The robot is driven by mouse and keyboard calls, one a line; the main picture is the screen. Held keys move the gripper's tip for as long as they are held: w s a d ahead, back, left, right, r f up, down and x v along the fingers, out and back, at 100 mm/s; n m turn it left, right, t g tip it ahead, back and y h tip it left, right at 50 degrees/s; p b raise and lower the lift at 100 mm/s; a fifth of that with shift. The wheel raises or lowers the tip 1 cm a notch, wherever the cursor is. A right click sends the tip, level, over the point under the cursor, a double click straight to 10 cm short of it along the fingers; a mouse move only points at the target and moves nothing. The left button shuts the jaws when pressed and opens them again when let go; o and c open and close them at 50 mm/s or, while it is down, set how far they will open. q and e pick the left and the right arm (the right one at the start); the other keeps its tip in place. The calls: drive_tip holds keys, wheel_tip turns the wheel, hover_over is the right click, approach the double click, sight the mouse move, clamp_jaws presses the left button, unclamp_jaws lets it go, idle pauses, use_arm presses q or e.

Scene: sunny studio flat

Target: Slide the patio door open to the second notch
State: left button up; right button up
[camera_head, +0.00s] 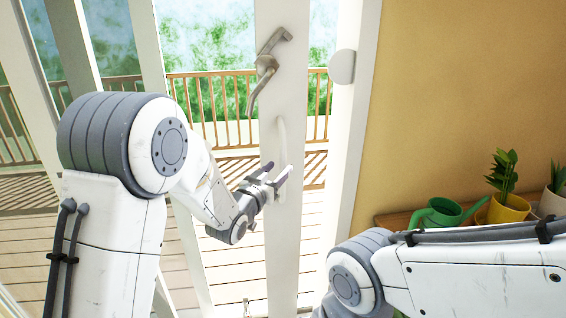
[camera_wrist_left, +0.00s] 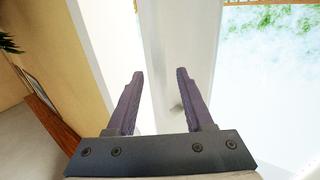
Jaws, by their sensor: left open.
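The patio door's white stile (camera_head: 284,90) stands upright in the middle of the head view, with a gap to the white frame at its right. It carries a metal lever handle (camera_head: 262,80) and, below, a slim white pull handle (camera_head: 282,135). My left gripper (camera_head: 277,171) is open beside the lower part of the pull handle; I cannot tell whether it touches. No notches can be made out. My right gripper is not in view.
A pale round fitting (camera_head: 342,66) sits on the frame. At the right, a green watering can (camera_head: 437,215) and a yellow pot (camera_head: 508,208) with a plant stand on a wooden surface beyond my right arm. Outside are decking and a wooden railing (camera_head: 212,100).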

sight(282, 166)
use_arm(q)
drive_tip(key=shift+x, duration=1.9)
drive_tip(key=shift+s, duration=0.1)
clamp_jaws()
